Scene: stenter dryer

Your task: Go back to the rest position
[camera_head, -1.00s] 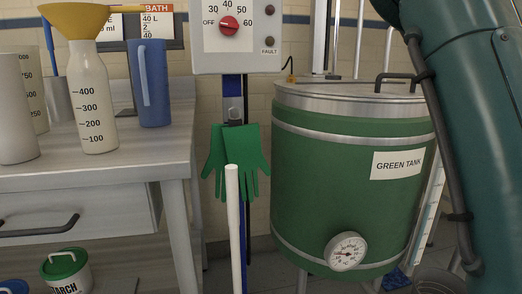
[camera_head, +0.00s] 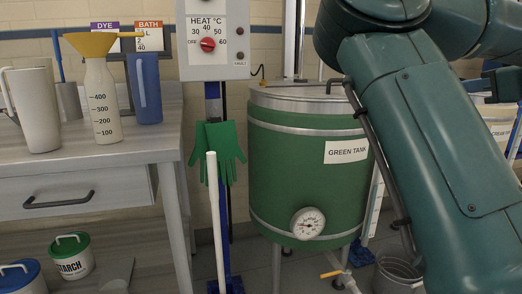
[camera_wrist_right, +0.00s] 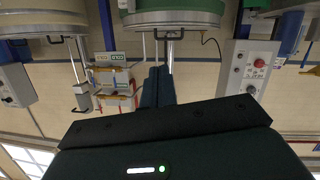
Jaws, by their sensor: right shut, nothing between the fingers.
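My right arm (camera_head: 425,140) is a large teal shape in the right part of the head view, raised in front of the green tank. In the right wrist view the picture is upside down. There my right gripper (camera_wrist_right: 158,72) shows as two dark fingers pressed together, with nothing between them. It points into the room and touches nothing that I can make out. My left arm and left gripper are in neither view.
The green tank (camera_head: 305,185) stands behind my right arm, partly hidden by it. A bench (camera_head: 120,155) on the left carries a funnel bottle (camera_head: 103,110), a blue jug (camera_head: 147,90) and a white jug (camera_head: 36,112). A white pole (camera_head: 216,220) stands in front of green gloves (camera_head: 214,150).

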